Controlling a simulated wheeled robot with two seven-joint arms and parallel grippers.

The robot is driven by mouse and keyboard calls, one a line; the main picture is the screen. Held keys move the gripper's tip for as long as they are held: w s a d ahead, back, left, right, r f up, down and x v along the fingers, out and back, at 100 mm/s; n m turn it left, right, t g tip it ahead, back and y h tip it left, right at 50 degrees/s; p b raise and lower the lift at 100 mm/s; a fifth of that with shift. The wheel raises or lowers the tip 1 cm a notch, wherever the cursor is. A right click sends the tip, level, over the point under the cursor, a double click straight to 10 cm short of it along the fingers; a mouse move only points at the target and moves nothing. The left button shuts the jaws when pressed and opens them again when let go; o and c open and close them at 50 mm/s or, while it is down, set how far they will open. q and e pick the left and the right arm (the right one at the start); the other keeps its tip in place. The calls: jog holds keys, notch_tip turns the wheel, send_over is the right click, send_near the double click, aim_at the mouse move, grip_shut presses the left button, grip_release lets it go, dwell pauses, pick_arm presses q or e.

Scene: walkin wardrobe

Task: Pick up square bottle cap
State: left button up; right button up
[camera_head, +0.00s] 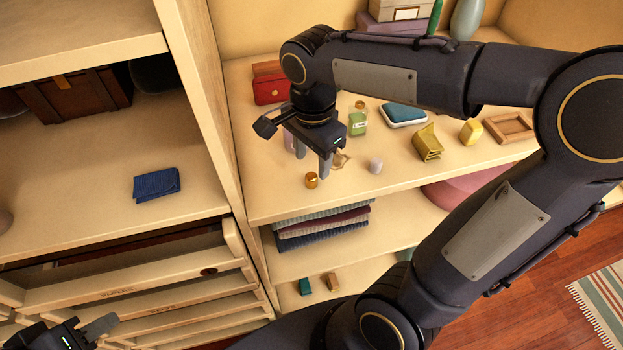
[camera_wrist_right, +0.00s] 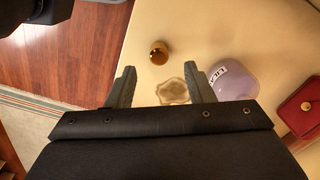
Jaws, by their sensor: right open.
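My right gripper (camera_head: 312,162) points down over the shelf top, open and empty; its two fingers also show in the wrist view (camera_wrist_right: 158,80). A small gold cap (camera_head: 311,180) stands on the shelf just in front of the fingers; in the wrist view the gold cap (camera_wrist_right: 159,52) lies beyond the fingertips, between their lines, and looks round. A pale wavy-edged piece (camera_wrist_right: 172,92) lies between the fingers in that view. I cannot tell surely which piece is the square bottle cap. My left gripper (camera_head: 88,332) is partly cut off at the bottom left.
A lilac labelled bottle (camera_wrist_right: 234,82) is close beside one finger. A whitish knob-like piece (camera_head: 375,165), green bottle (camera_head: 357,123), red box (camera_head: 270,90), blue-topped case (camera_head: 403,115) and yellow holder (camera_head: 428,143) share the shelf. A wooden upright (camera_head: 215,110) bounds it at left.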

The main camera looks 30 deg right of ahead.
aim_at(312, 175)
notch_tip(312, 175, down, 5)
grip_shut()
dwell(0.5)
jog(key=shift+r, duration=0.15)
